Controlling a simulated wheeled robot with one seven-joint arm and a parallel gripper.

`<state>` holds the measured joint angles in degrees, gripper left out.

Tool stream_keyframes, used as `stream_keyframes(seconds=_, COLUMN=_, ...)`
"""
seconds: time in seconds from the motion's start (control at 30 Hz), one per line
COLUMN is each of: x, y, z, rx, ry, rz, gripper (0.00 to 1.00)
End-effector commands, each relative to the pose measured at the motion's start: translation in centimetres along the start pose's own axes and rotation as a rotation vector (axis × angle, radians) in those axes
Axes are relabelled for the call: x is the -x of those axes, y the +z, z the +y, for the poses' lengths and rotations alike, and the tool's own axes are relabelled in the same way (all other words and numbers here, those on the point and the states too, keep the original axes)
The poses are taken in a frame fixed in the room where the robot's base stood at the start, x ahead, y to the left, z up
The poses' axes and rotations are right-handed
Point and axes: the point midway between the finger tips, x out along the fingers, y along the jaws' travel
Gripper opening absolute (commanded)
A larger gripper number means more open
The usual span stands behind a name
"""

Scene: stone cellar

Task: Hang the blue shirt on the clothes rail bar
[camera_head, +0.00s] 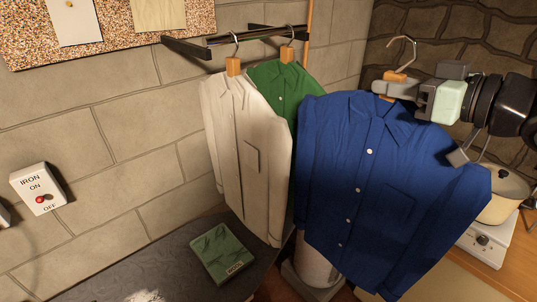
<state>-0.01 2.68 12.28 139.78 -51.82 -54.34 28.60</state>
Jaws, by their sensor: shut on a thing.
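The blue shirt (360,190) is on a hanger with a wooden neck and a metal hook (402,48). It hangs in the air at the right of the head view. My gripper (408,90) is shut on the hanger at the top of the shirt. The clothes rail bar (245,39) sticks out from the wall, to the left of the shirt's hook. The hook is apart from the bar in the picture. A white shirt (243,140) and a green shirt (278,85) hang on the bar. The blue shirt hides part of the green one.
A green book (222,252) lies on the dark surface (170,265) below. An iron switch (38,188) and a pinboard (115,20) are on the wall. A pot (503,193) stands on a white cooker (488,240) at the right, partly behind the shirt.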

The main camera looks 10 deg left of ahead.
Motion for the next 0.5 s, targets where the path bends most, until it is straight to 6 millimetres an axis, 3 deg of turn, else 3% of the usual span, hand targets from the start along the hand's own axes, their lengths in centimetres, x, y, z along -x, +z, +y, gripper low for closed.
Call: stream_keyframes(seconds=0.5, x=0.62, y=-0.02, z=0.1, rx=0.001, ry=0.002, rz=0.001, gripper=0.0)
